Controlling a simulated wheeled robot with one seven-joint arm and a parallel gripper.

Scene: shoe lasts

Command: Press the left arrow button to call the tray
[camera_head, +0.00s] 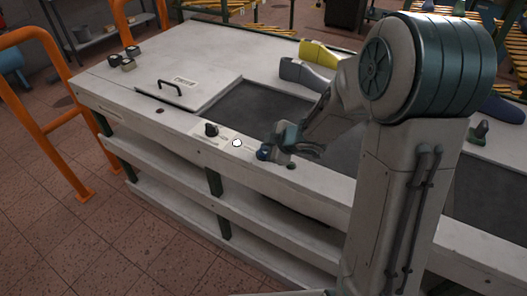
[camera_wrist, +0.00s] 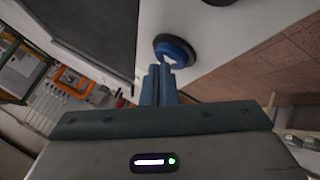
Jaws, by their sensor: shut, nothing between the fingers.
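A round blue button (camera_wrist: 174,50) with a dark rim and a pale mark sits on the light panel in the wrist view. The mark is partly covered, so I cannot tell which way an arrow points. In the head view the blue button (camera_head: 263,154) shows on the bench's front ledge. My gripper (camera_wrist: 160,70) is shut and empty, its fingertips right by the button's lower left edge. I cannot tell whether they touch it. In the head view my gripper (camera_head: 273,151) is low over the ledge, beside the button.
A white button (camera_head: 237,143) and a black knob (camera_head: 211,129) sit left of the blue button on the ledge. A dark recessed surface (camera_head: 255,108) lies behind. Orange rails (camera_head: 50,95) stand at left.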

